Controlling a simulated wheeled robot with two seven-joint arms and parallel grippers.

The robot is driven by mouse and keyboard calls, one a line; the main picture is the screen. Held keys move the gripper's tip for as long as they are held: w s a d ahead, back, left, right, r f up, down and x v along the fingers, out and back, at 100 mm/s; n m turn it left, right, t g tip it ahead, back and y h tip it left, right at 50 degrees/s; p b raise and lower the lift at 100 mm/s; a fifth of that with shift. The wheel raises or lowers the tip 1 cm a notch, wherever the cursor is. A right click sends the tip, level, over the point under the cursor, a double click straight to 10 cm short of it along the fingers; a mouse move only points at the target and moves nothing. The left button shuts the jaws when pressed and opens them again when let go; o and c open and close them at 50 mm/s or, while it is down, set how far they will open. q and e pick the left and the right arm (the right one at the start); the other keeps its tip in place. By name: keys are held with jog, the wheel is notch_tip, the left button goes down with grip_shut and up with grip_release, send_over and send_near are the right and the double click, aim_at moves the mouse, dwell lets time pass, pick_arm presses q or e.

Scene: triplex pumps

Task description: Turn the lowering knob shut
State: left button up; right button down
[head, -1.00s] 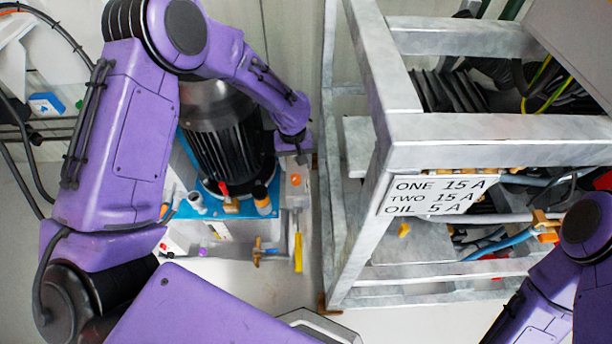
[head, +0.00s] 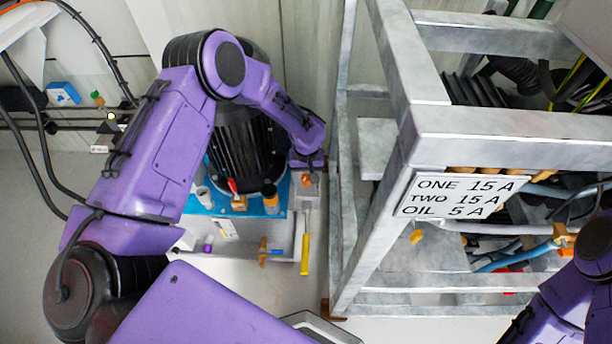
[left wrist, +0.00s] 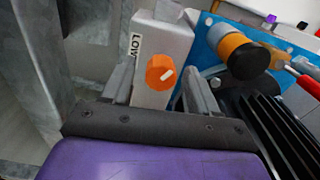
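The lowering knob (left wrist: 160,73) is a small orange knob with a white pointer mark. It sits on a pale grey block (left wrist: 163,40) with a partly hidden label starting "LOW". In the head view the knob (head: 306,180) shows just below my left gripper (head: 306,160). In the left wrist view my left gripper (left wrist: 157,88) is open, its two grey fingers apart on either side of the block's lower part. The knob shows between them, and I cannot tell whether either finger touches the block. My right gripper is out of view; only part of that arm shows at lower right.
A black finned motor (head: 245,150) stands on a blue plate (head: 285,200) beside the block. A yellow-handled lever (head: 304,255) hangs below. A grey metal frame (head: 385,215) with a lettered sign (head: 455,195) stands close on the right.

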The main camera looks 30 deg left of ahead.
pick_arm(q)
jog(key=c, duration=0.9)
jog(key=shift+o, duration=0.2)
